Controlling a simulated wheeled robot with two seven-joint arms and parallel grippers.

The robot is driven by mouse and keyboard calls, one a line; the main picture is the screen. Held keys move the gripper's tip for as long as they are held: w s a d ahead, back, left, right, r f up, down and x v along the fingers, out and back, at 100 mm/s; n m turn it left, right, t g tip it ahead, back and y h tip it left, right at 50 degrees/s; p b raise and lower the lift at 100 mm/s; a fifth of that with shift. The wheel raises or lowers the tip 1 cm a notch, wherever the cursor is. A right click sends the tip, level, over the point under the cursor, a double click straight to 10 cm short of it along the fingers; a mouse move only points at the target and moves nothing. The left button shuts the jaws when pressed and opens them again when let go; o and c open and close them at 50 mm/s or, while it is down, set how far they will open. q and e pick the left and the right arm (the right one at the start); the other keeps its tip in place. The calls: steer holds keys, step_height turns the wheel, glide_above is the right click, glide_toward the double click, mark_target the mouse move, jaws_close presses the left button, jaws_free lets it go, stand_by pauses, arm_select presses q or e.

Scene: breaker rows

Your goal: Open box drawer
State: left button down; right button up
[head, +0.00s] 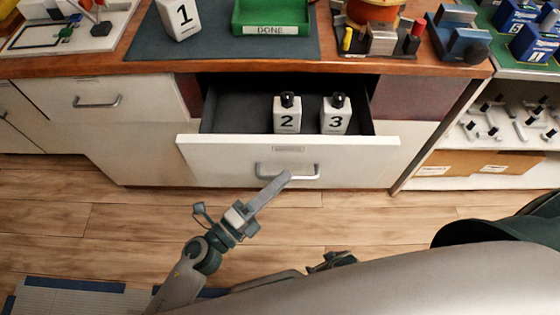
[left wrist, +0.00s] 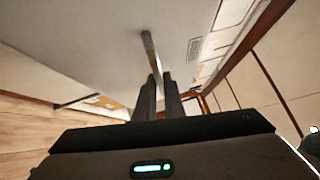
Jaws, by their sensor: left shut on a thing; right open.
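The white drawer (head: 225,152) is pulled out from the wooden-topped cabinet, and its dark interior shows. Two white boxes with dark tops stand upright inside: box 2 (head: 287,122) and box 3 (head: 335,122). The drawer's grey metal handle (head: 312,171) is on its front. My left gripper (head: 284,179) is shut on this handle near its middle. In the left wrist view, the handle (left wrist: 148,48) runs down to the closed fingers (left wrist: 160,88). My right gripper (head: 331,261) is low in the head view, apart from the drawer and partly hidden by my own body; it is open.
On the counter are white box 1 (head: 178,18) on a dark mat (head: 222,42), a green DONE tray (head: 272,18) and a blue device (head: 458,35). Another drawer (head: 75,98) is shut at left. Open shelves (head: 502,130) stand at right. Wooden floor (head: 130,215) in front is clear.

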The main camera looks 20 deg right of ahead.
arm_select(q)
steer(key=s+a, duration=0.2)
steer(key=s, duration=0.6)
steer(key=shift+s+a, duration=0.15)
steer(key=shift+a, duration=0.05)
arm_select(e)
steer(key=shift+s+d+f, duration=0.1)
steer(key=shift+s+d, duration=0.05)
steer(key=shift+s, duration=0.05)
arm_select(q)
steer(key=shift+f, duration=0.1)
steer(key=c, duration=1.8)
jaws_free()
steer(key=shift+c, duration=0.2)
steer(key=b+v, duration=0.5)
steer(key=v, duration=1.2)
steer(key=shift+a, duration=0.15)
arm_select(e)
step_height(320, 180, up, 9)
steer(key=w, duration=0.2)
steer(key=shift+a+r+g, duration=0.2)
steer(key=shift+a+g, duration=0.05)
steer(key=shift+g, duration=0.05)
